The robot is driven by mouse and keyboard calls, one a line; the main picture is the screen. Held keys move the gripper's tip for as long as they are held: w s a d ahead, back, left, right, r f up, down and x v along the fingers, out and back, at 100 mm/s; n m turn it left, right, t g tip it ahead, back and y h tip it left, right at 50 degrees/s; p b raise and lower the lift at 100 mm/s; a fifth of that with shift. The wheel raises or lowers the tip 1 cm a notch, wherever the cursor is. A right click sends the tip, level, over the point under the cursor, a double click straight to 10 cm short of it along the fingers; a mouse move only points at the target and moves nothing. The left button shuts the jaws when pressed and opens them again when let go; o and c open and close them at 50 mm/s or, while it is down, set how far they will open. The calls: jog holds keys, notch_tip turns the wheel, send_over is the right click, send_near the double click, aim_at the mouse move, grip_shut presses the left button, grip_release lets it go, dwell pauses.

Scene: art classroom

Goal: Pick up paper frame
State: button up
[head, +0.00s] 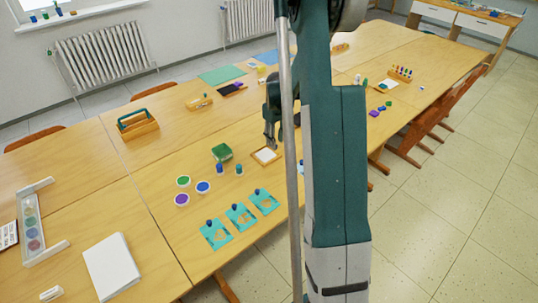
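A small white square with a wooden-coloured border, which looks like the paper frame (265,156), lies flat on the wooden table, just left of my arm's pole. My gripper (270,143) hangs fingers down above and close to it, from behind the pole. I cannot tell whether the fingertips touch it. The gripper is seen edge-on and partly hidden by my arm, so its opening does not show. Nothing is visibly held.
A green block (222,152), small bottles (219,169), paint pots (203,187) and teal cut-out cards (240,216) lie left and in front. A wooden caddy (137,125) stands farther left. White paper (111,267) lies at the front left. My arm hides the table behind it.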

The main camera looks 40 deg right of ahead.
jog(key=shift+f, duration=1.2)
jog(key=c, duration=0.9)
